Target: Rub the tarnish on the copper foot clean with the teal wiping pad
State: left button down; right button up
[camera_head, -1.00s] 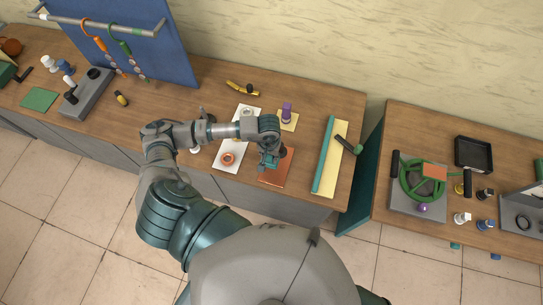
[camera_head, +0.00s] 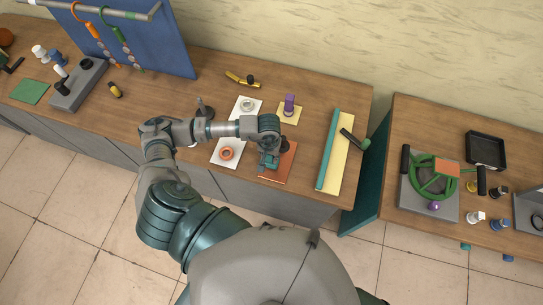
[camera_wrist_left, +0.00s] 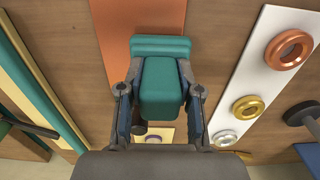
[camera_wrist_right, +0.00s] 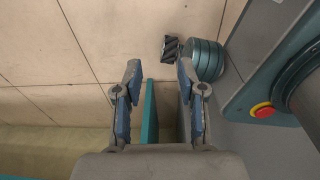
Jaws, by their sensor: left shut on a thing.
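A flat copper-coloured plate, which I take as the copper foot (camera_head: 287,169), lies near the front edge of the table. It also shows behind the pad in the left wrist view (camera_wrist_left: 115,28). My left gripper (camera_wrist_left: 160,95) is shut on the teal wiping pad (camera_wrist_left: 160,82), one finger on each side of its grip block. The pad is over the plate; whether it touches cannot be told. I cannot make out any tarnish; part of the plate is hidden by pad and gripper. My right gripper (camera_wrist_right: 160,90) is open and empty, outside the head view.
Left of the plate lies a white board (camera_head: 236,133) with copper, brass and silver rings. Behind stands a purple knob (camera_head: 289,103) on a yellow plate. To the right lie a teal bar (camera_head: 328,150) and a green-headed hammer-like tool (camera_head: 363,144). A second table (camera_head: 395,245) stands farther right.

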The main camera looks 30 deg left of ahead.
pick_arm(q)
jog(key=shift+a+f, duration=0.35)
jog(key=shift+a, duration=0.15)
jog(key=shift+a+f+b, duration=0.1)
jog(key=shift+f+b, duration=0.1)
jog(key=shift+b, duration=0.25)
jog(key=shift+d+f, duration=0.1)
jog(key=shift+d, duration=0.3)
jog(key=shift+w+d, duration=0.1)
jog(key=shift+d, duration=0.15)
jog(key=shift+w+a+b, duration=0.15)
jog(key=shift+w+b, duration=0.2)
jog(key=shift+b, duration=0.3)
jog(key=shift+w+a, duration=0.1)
jog(key=shift+a, duration=0.4)
jog(key=shift+s+d, duration=0.15)
jog(key=shift+s, duration=0.15)
jog(key=shift+s+d, duration=0.4)
jog(key=shift+s, duration=0.1)
jog(key=shift+s+d, duration=0.25)
jog(key=shift+s, duration=0.2)
pick_arm(e)
jog(key=shift+a+f, duration=0.3)
jog(key=shift+f, duration=0.25)
jog(key=shift+a+f, duration=0.3)
jog(key=shift+f, duration=0.2)
